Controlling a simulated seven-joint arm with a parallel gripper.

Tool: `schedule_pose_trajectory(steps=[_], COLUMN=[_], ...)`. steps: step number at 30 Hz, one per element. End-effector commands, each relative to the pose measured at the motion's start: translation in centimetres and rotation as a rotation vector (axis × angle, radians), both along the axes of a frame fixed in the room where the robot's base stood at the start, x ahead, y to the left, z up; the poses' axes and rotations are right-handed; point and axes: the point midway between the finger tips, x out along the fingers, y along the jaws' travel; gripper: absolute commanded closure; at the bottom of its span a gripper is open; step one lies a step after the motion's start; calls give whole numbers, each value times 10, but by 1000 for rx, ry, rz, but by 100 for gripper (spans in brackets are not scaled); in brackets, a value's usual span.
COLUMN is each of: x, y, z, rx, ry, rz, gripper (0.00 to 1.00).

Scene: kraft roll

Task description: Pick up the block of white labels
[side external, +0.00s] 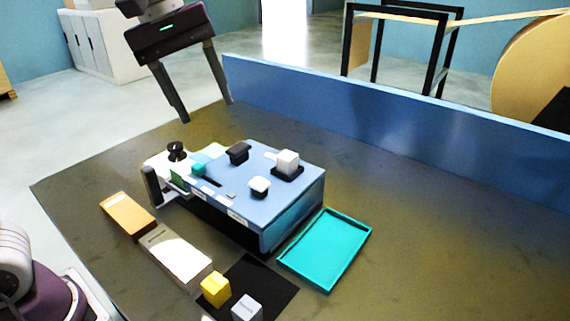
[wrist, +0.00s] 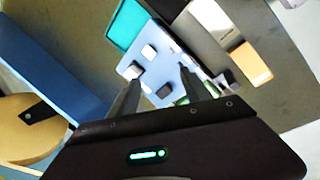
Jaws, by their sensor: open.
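A white cube (side external: 288,162) sits on a dark square base on the top of a blue box (side external: 228,182); it looks like the block of white labels, though I cannot read any marking. A smaller white-topped piece with a dark lower part (side external: 259,187) stands nearer the box's front edge. My gripper (side external: 206,110) is open and empty, high above the table behind and left of the box.
A black knob piece (side external: 238,153) also stands on the box. A teal tray (side external: 326,249) lies empty at right. In front are a yellow block (side external: 215,290), a pale grey block (side external: 247,307), a dark mat and orange and white pieces. A blue wall (side external: 400,135) edges the table's back.

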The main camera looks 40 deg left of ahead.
Motion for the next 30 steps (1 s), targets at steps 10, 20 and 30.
schedule_pose_trajectory(steps=[10,20,30], x=[137,139,140], y=[-53,-62,-63], z=[-69,-113,-146], rx=[106,123,121], ry=[254,265,259], rz=[585,617,615], gripper=[44,44,44])
